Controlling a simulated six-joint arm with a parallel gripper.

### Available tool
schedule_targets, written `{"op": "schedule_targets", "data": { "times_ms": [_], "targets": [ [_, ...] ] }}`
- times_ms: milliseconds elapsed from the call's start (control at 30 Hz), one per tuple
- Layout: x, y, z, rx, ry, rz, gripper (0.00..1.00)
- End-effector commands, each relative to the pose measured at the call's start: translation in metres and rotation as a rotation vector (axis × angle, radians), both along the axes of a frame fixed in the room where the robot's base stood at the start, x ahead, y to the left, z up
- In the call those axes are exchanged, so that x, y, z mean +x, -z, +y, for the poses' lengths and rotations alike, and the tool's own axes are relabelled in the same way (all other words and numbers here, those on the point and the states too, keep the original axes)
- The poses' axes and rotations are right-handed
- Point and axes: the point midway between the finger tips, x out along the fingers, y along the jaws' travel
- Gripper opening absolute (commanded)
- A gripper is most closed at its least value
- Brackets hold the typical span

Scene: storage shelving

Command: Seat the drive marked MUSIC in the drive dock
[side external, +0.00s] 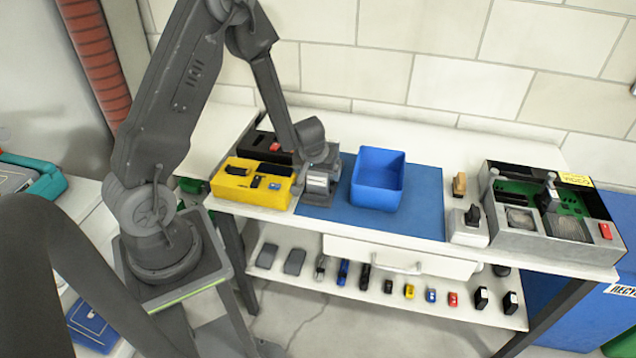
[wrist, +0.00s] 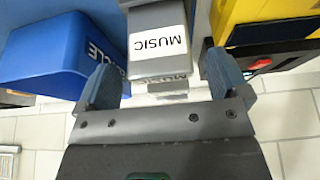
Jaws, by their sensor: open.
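The drive marked MUSIC (wrist: 157,70) is a grey block with a white label. In the wrist view it stands at the top middle, its label upside down. My gripper (wrist: 164,60) is open, with one blue-grey finger to each side of the drive. I cannot tell whether either finger touches it. In the side view my gripper (side external: 320,182) is low over the left part of the blue mat, and the drive is not clearly visible there. No dock is labelled; I cannot tell which fixture is the drive dock.
A blue bin (side external: 378,180) stands right of my gripper. A white unit (side external: 467,232) and an open grey case (side external: 575,250) stand right. The blue mat (side external: 410,222) has free room in front.

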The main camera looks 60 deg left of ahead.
Motion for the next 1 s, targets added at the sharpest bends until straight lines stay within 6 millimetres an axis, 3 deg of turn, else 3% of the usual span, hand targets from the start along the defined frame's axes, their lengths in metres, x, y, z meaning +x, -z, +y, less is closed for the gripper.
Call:
{"op": "schedule_targets", "data": {
  "times_ms": [200,533,1000],
  "targets": [
    [0.006,0.022,0.007,0.001,0.000,0.001,0.94],
    [0.007,0.025,0.008,0.001,0.000,-0.001,0.94],
    [0.007,0.025,0.008,0.001,0.000,-0.001,0.49]
  ]
}}
